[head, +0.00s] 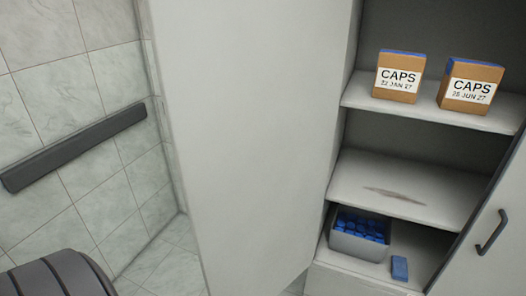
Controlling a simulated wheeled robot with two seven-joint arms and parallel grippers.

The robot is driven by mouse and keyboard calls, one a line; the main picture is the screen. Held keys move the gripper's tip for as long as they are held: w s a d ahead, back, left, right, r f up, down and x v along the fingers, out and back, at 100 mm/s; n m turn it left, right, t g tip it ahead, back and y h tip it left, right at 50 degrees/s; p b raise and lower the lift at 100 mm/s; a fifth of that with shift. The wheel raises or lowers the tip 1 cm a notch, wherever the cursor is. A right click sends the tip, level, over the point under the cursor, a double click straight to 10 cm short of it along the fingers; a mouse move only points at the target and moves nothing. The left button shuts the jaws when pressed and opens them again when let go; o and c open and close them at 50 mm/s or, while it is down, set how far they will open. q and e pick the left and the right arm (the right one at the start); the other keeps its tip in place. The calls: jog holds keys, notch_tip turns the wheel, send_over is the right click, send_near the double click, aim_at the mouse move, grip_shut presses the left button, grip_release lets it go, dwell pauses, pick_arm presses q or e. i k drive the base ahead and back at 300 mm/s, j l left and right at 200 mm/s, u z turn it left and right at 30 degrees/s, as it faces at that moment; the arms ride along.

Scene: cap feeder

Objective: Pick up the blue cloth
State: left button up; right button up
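A small blue folded piece, which looks like the blue cloth (400,268), lies on the cabinet's bottom shelf near its front edge. It is just right of a grey bin and apart from it. Neither of my grippers is in view.
The grey bin (357,246) holds several blue caps. The middle shelf (350,185) is empty but for a dark smear (394,195). Two CAPS boxes (399,77) (470,86) stand on the upper shelf. An open door with a dark handle (491,233) is at right; a grey panel (250,130) stands left.

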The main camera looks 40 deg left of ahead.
aim_at(399, 265)
jog(key=j+z, duration=0.15)
jog(key=j, duration=0.55)
jog(key=j+z, duration=0.15)
jog(key=j, duration=0.5)
jog(key=k+j+z, duration=0.15)
jog(key=j, duration=0.5)
jog(key=i+j+z, duration=0.1)
jog(key=j, duration=0.5)
jog(key=i+z, duration=0.05)
